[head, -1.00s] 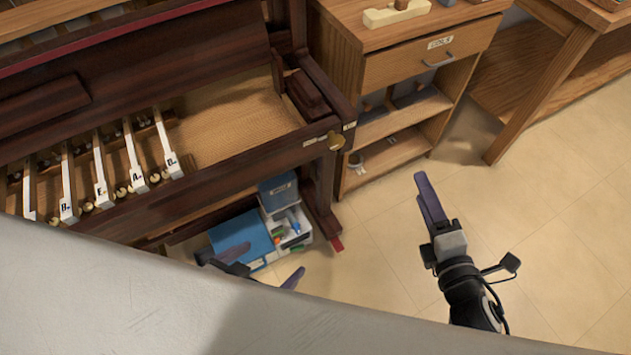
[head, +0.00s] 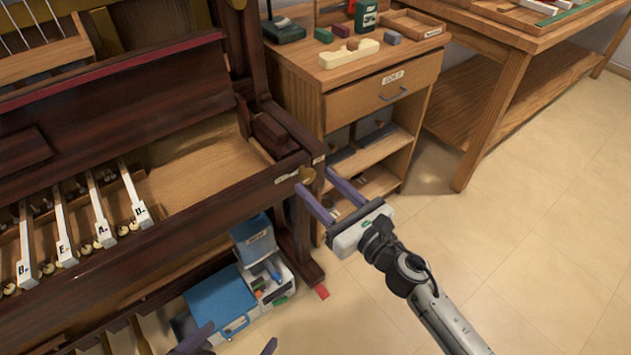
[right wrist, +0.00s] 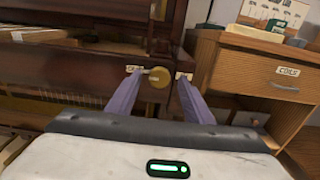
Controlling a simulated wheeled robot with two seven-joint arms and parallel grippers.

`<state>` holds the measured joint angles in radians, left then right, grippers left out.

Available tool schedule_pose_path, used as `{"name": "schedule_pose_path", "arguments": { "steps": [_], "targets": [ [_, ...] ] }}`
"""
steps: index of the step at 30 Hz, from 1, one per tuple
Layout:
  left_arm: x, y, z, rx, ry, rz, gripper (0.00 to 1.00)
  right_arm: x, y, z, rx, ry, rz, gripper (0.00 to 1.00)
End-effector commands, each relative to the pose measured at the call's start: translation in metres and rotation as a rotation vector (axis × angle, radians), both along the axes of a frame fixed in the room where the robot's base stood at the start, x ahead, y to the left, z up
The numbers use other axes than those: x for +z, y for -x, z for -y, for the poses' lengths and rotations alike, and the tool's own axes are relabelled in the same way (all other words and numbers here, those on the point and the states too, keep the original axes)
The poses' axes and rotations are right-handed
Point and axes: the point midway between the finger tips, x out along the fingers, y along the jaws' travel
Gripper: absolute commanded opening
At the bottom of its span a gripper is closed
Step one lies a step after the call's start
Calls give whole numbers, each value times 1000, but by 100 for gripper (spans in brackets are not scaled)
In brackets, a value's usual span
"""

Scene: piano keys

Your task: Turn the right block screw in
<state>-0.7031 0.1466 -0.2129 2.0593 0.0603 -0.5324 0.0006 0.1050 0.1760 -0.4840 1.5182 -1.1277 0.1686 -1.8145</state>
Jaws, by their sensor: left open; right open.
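The right block screw, a round brass knob (head: 307,174), sits on the front of the dark wooden piano at the right end of its key bed. In the right wrist view the brass knob (right wrist: 158,77) shows between my purple fingers, slightly left of centre, with a pale label on each side. My right gripper (head: 314,180) is open and empty, its fingertips pointing at the knob; whether they reach beside it is hard to tell. My left gripper (head: 244,332) is open at the bottom edge, low in front of the piano, mostly cut off.
White lettered keys (head: 97,208) lie exposed at the left of the key bed. A wooden cabinet (head: 368,100) stands right of the piano, with small blocks on top. A blue case (head: 222,301) and boxes sit on the floor below. The floor at right is clear.

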Motion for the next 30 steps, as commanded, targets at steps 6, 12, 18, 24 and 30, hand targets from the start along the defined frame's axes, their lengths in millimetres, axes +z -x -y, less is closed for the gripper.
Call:
{"name": "schedule_pose_path", "arguments": {
  "steps": [6,12,18,24,30],
  "targets": [
    [-5,2,-1,1,-2,-9,100,0,-13,-10,0,-1,-1,47],
    [-5,2,-1,1,-2,-8,100,0,-13,-10,0,-2,-1,47],
    [-3,1,-1,1,-1,-5,100,0,-13,-10,0,-1,-2,24],
    [-1,0,0,2,0,-1,100,0,-13,-10,0,-2,-3,7],
    [0,0,0,2,2,-1,100,0,-13,-10,0,-27,-21,7]
  ]
}}
